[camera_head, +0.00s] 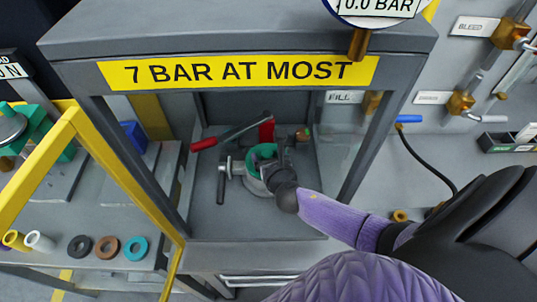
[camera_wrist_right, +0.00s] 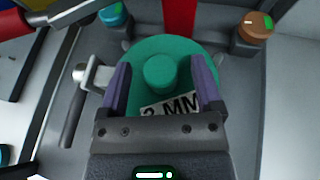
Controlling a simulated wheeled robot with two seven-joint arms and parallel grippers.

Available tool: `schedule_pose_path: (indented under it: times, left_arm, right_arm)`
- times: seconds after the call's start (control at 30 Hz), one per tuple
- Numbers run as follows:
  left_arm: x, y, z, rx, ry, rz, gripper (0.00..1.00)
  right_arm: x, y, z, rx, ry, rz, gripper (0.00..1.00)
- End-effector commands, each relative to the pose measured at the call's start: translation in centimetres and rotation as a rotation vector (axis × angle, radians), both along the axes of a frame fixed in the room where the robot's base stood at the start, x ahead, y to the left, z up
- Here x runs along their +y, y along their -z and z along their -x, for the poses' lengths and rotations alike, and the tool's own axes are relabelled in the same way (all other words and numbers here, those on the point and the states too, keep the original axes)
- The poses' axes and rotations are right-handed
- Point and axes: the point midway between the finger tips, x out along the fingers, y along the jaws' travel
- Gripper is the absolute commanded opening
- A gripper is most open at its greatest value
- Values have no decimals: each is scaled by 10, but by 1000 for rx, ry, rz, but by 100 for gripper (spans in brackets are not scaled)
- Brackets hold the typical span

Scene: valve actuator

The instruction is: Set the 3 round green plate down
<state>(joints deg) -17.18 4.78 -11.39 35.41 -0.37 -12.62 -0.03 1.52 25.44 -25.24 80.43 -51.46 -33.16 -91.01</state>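The round green plate (camera_wrist_right: 185,58) with a raised green knob (camera_wrist_right: 159,73) fills the middle of the right wrist view. A label ending in "MM" is on it, its digit partly cut off. In the head view its green edge (camera_head: 262,151) shows in the grey fixture inside the cabinet. My right gripper (camera_wrist_right: 160,90) is over the plate, one purple finger on each side of the knob, with visible gaps between fingers and knob. In the head view the gripper (camera_head: 272,168) hides much of the plate. Whether the plate rests fully flat is unclear. My left gripper is out of view.
The cabinet's grey frame (camera_head: 358,150) and yellow sign (camera_head: 240,72) surround the space. A red-handled lever (camera_head: 230,131) lies behind the plate; a clamp handle (camera_head: 222,180) stands left of it. Black, brown and teal rings (camera_head: 107,247) lie at left. The cabinet floor's front is clear.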

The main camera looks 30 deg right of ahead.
Motion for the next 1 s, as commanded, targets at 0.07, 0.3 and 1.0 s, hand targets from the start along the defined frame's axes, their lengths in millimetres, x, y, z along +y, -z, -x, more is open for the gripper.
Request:
schedule_pose_path:
  times: [0.07, 0.3, 1.0]
  left_arm:
    - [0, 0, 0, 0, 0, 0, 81]
    - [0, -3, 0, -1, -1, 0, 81]
    - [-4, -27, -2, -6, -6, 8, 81]
  right_arm:
    - [0, 0, 0, 1, 0, 0, 86]
    - [2, -2, 6, 5, -1, -1, 86]
    - [25, -39, 88, 0, 0, 0, 86]
